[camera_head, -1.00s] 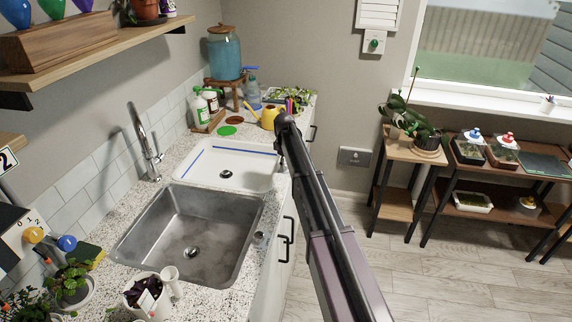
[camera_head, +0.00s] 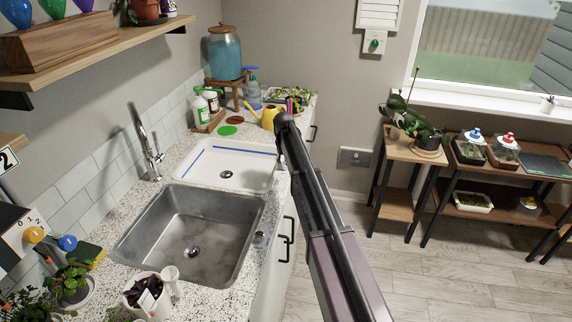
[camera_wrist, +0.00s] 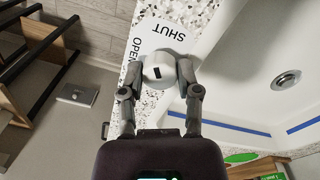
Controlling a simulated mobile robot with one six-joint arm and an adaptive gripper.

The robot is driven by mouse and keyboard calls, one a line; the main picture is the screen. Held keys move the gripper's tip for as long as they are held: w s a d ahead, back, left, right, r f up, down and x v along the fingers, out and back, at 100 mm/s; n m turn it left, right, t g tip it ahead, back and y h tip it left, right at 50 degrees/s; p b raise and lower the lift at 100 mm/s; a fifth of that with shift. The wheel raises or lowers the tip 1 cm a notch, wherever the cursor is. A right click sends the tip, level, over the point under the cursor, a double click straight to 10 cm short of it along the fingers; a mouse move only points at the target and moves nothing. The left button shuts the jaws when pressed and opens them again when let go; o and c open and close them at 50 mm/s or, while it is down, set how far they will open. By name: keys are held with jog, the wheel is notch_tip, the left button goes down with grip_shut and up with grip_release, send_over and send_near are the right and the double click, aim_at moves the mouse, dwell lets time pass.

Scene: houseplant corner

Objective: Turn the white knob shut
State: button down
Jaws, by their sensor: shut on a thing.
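The white knob (camera_wrist: 159,71) shows in the wrist view as a round cap with a short dark mark on it. It sits on the speckled counter beside a white label plate (camera_wrist: 155,42) with the words SHUT and OPEN. The mark points between the two words or near one; I cannot tell which exactly. My gripper (camera_wrist: 161,68) is shut on the knob, one finger on each side. In the head view my arm reaches toward the counter edge by the white basin, and it hides the knob and my fingers.
The white basin (camera_head: 231,178) with blue tape lies beside the knob, and the steel sink (camera_head: 190,235) is nearer. Plant tables stand at right. The floor between is clear.

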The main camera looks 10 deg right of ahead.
jog(key=m, duration=0.6)
jog(key=shift+m, duration=0.3)
dwell(0.4)
jog(key=shift+c, duration=1.5)
grip_release()
